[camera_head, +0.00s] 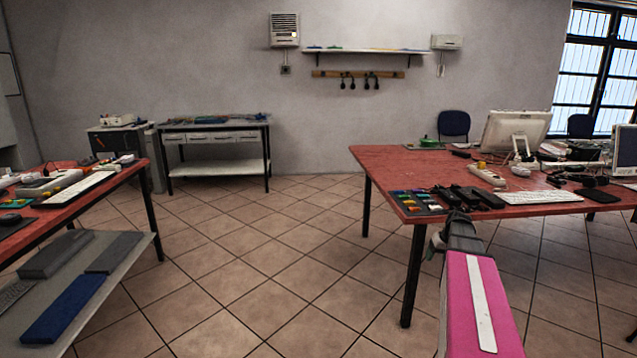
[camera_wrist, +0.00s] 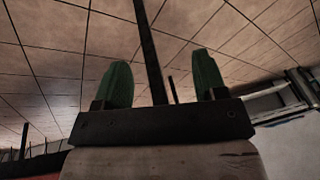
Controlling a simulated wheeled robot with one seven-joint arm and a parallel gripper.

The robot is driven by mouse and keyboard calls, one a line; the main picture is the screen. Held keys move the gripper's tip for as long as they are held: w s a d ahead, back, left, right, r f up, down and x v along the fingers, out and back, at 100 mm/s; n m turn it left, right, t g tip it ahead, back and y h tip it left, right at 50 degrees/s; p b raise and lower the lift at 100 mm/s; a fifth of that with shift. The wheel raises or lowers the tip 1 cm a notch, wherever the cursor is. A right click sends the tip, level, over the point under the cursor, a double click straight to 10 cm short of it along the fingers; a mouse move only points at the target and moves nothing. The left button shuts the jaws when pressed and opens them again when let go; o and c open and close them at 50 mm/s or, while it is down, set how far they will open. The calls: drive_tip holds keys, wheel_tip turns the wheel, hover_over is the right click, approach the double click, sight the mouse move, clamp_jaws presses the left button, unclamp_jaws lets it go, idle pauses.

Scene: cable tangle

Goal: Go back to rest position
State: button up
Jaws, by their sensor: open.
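My gripper shows in the wrist view (camera_wrist: 162,62) as two green fingers spread wide apart on a dark bar, with nothing between them. Tiled floor and dark table legs lie behind them. In the head view my pink arm reaches up from the lower right, and its dark end (camera_head: 456,218) is by the front edge of the right red table (camera_head: 400,165). No cable is held.
The right table carries a multicoloured tray (camera_head: 417,202), black boxes (camera_head: 467,196), a white keyboard (camera_head: 541,197) and a monitor (camera_head: 515,131). A left red table (camera_head: 75,205) has a grey lower shelf (camera_head: 115,270). Tiled floor between the tables is clear.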

drive_tip(key=s+a+f+g+h, duration=0.1)
drive_tip(key=s+a+f, duration=0.3)
drive_tip(key=s+a, duration=0.5)
drive_tip(key=s+a+f+g+h, duration=0.1)
drive_tip(key=s+a+f, duration=0.3)
drive_tip(key=s+a, duration=0.6)
drive_tip(key=a, duration=0.7)
drive_tip(key=shift+f+g, duration=0.15)
drive_tip(key=shift+g, duration=0.25)
drive_tip(key=shift+a, duration=0.1)
